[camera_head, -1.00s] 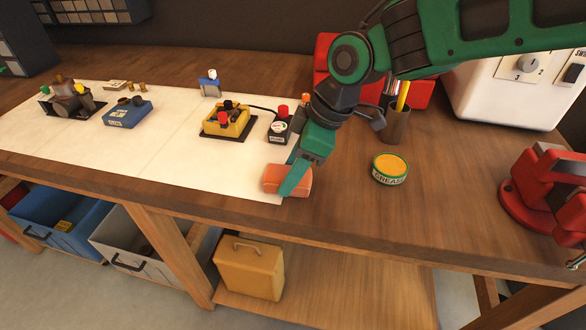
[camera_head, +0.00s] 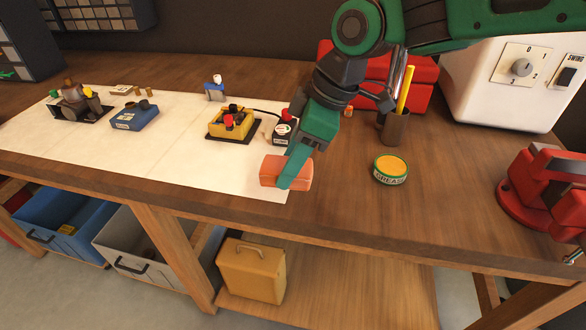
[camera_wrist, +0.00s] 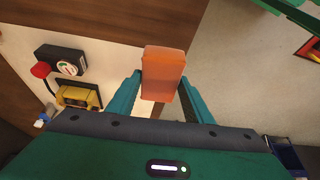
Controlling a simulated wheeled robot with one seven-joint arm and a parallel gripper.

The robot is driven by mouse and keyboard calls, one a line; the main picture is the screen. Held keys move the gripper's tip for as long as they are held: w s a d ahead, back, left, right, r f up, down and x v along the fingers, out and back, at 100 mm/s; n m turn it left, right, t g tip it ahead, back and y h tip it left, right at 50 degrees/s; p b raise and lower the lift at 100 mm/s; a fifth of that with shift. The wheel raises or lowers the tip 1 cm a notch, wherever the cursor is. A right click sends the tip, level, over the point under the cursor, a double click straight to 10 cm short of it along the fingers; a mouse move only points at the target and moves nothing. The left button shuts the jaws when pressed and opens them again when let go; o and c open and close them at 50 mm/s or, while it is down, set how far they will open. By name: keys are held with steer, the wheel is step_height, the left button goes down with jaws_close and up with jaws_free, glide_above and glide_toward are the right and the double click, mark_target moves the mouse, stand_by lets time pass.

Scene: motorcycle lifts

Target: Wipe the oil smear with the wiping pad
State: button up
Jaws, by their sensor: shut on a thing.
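The wiping pad is an orange-red block (camera_head: 272,170) at the right end of the white sheet, near the bench's front edge. My gripper (camera_head: 292,178) is shut on it from above, one teal finger showing across its near side. In the wrist view the pad (camera_wrist: 163,70) sits between the two teal fingers of my gripper (camera_wrist: 160,95). I cannot tell whether the pad touches the sheet or hangs just above it. I see no oil smear in either view; it may be hidden under or behind the pad and arm.
The white sheet (camera_head: 170,160) holds a yellow box (camera_head: 230,122), a black gauge box (camera_head: 281,130) with a red knob and a blue box (camera_head: 134,116). A grease tin (camera_head: 389,169), a pen cup (camera_head: 394,128) and a red vise (camera_head: 545,185) stand to the right.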

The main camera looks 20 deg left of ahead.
steer(key=shift+r, duration=1.2)
